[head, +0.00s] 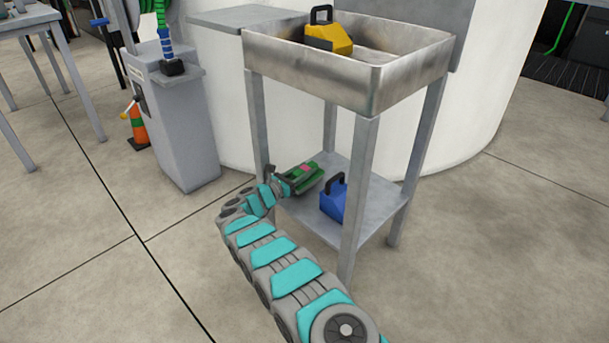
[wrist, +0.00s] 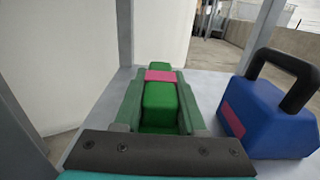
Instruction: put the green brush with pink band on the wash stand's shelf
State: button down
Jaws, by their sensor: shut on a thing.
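The green brush with a pink band (wrist: 161,97) is held in my gripper (wrist: 160,88). In the head view the brush (head: 308,168) shows at the left side of the wash stand, at about the height of its lower shelf (head: 378,190). My gripper (head: 300,178) is shut on the brush and reaches in between the stand's legs. In the wrist view the brush points forward over the grey shelf (wrist: 210,88). I cannot tell whether the brush touches the shelf. Its underside is hidden.
A blue brush with a black handle (head: 333,199) stands on the shelf, right of my gripper. A yellow brush (head: 328,38) sits in the metal basin (head: 400,75) above. Stand legs (head: 360,195) flank the shelf. A grey cabinet (head: 180,125) stands at left. Shelf space behind looks clear.

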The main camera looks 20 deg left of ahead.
jog(key=shift+f, duration=0.75)
jog(key=shift+c, duration=2.4)
grip_release()
jog(key=shift+s+r, duration=0.1)
jog(key=v, duration=1.2)
jog(key=shift+p, duration=0.35)
